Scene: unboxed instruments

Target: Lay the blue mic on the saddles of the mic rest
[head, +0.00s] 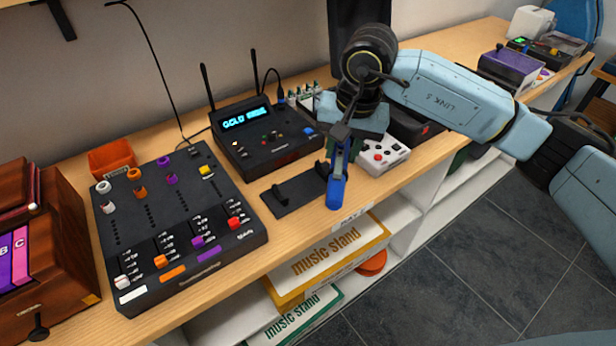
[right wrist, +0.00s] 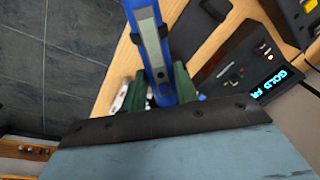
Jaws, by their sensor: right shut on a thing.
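The blue mic (head: 337,185) is in my right gripper (head: 343,138), hanging steeply tilted with its lower end near the front edge of the bench. In the right wrist view the blue mic (right wrist: 148,38) runs up from between the fingers of the gripper (right wrist: 160,88), which is shut on it. The mic rest (head: 302,184), a flat black base with two dark saddles, lies on the bench just left of the mic. The mic is beside the rest, not lying on its saddles. My left gripper is not in view.
A black mixer (head: 180,235) with colored knobs stands left of the rest. A black receiver (head: 265,140) with antennas and a lit display stands behind it. A white box with red buttons (head: 383,158) is to the right. Boxes (head: 330,250) sit on the shelf below.

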